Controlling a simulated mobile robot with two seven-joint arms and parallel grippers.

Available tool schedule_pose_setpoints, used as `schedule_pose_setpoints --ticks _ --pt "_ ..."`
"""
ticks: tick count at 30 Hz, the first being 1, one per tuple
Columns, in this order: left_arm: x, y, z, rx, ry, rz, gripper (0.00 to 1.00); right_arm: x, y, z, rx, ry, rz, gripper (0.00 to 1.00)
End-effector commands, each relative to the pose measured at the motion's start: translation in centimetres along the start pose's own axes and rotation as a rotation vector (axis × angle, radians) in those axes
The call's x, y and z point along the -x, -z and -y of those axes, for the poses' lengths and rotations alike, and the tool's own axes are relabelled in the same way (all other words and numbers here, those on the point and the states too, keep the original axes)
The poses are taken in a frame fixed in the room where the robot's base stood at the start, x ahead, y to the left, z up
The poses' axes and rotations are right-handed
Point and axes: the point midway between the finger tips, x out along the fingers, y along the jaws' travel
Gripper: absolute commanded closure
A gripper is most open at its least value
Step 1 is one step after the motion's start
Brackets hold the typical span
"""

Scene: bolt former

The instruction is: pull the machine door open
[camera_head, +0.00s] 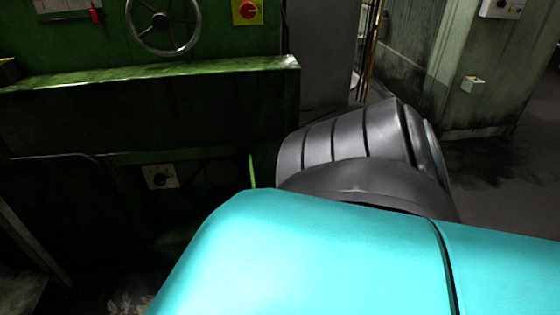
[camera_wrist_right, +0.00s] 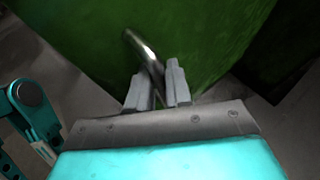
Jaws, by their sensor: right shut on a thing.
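In the right wrist view, a shiny metal bar handle (camera_wrist_right: 142,52) stands out from a green surface (camera_wrist_right: 205,35), which looks like the machine door. My right gripper (camera_wrist_right: 157,85) is shut on the lower end of this handle, one grey finger on each side. In the head view, the green machine (camera_head: 110,110) fills the left side. My teal and grey arm covers the lower middle and hides the right gripper, the handle and most of the door. How far the door stands open cannot be told. My left gripper is not in view.
A handwheel (camera_head: 163,22) and a red knob on a yellow plate (camera_head: 247,10) are on the upper machine front. A green ledge (camera_head: 150,74) juts out below them. A small dial plate (camera_head: 160,176) sits lower. Grey floor (camera_head: 490,185) lies clear at the right.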

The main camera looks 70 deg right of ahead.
Motion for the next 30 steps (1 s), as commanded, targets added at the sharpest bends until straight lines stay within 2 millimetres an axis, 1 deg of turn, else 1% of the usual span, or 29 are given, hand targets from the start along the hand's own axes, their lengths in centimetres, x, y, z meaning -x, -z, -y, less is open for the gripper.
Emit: schedule_pose_setpoints --ticks 1,16,17,18,19,30 --pt "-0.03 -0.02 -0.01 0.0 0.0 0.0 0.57 -0.43 -0.41 0.99 0.008 0.017 0.012 1.0" --pt "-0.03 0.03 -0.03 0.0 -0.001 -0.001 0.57 -0.3 -0.42 1.11 0.009 0.017 0.013 1.0" --pt "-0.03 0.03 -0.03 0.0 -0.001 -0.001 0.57 -0.3 -0.42 1.11 0.009 0.017 0.013 0.8" --pt "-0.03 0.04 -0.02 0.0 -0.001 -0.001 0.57 -0.3 -0.42 1.1 0.009 0.017 0.013 0.76" --pt "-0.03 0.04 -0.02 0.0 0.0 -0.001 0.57 -0.29 -0.42 1.08 0.009 0.016 0.013 0.75" --pt "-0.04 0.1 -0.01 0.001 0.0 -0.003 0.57 -0.11 -0.25 0.75 0.005 0.011 0.008 0.75"
